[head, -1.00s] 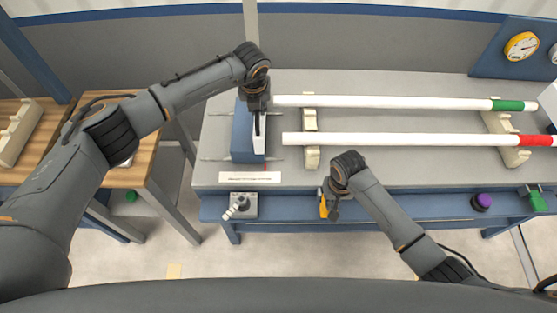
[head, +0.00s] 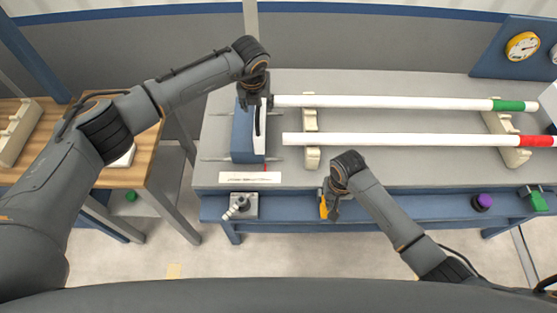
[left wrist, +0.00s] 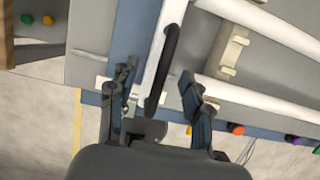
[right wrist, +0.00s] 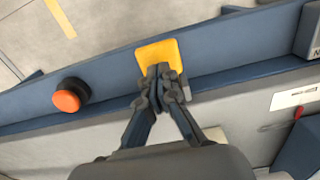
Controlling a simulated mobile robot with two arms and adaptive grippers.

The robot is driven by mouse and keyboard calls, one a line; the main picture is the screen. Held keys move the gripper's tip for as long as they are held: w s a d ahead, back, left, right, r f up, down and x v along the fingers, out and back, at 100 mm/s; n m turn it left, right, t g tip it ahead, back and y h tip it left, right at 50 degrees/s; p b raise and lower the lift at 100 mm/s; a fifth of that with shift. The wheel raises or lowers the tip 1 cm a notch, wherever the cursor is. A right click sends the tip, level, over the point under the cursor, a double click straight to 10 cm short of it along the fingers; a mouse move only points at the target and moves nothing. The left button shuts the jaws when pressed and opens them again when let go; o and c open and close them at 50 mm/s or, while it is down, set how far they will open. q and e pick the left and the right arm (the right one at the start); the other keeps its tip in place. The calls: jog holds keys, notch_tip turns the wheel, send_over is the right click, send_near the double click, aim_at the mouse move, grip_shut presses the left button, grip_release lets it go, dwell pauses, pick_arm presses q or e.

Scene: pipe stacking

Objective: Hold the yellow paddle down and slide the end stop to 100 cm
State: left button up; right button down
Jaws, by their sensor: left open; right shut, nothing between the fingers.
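The end stop (head: 242,145) is a blue block with a white face and a black handle (head: 257,123), at the left end of the bench. My left gripper (head: 256,101) is above the far part of the end stop. In the left wrist view its open fingers (left wrist: 163,88) are on either side of the black handle (left wrist: 172,50), not closed on it. The yellow paddle (head: 323,208) is on the bench's blue front rail. My right gripper (head: 331,209) is shut and empty, with its fingertips (right wrist: 158,78) at the yellow paddle (right wrist: 160,54); contact looks likely but pressing depth is unclear.
Two white pipes, one green-ended (head: 400,102) and one red-ended (head: 400,140), lie on cream supports right of the end stop. A scale strip (head: 249,178) is in front of it. A joystick box (head: 239,206) and purple button (head: 482,202) are on the front rail.

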pick_arm(q)
jog(key=shift+v, duration=2.6)
pick_arm(e)
jog(key=shift+r, duration=0.1)
notch_tip(320, 180, up, 10)
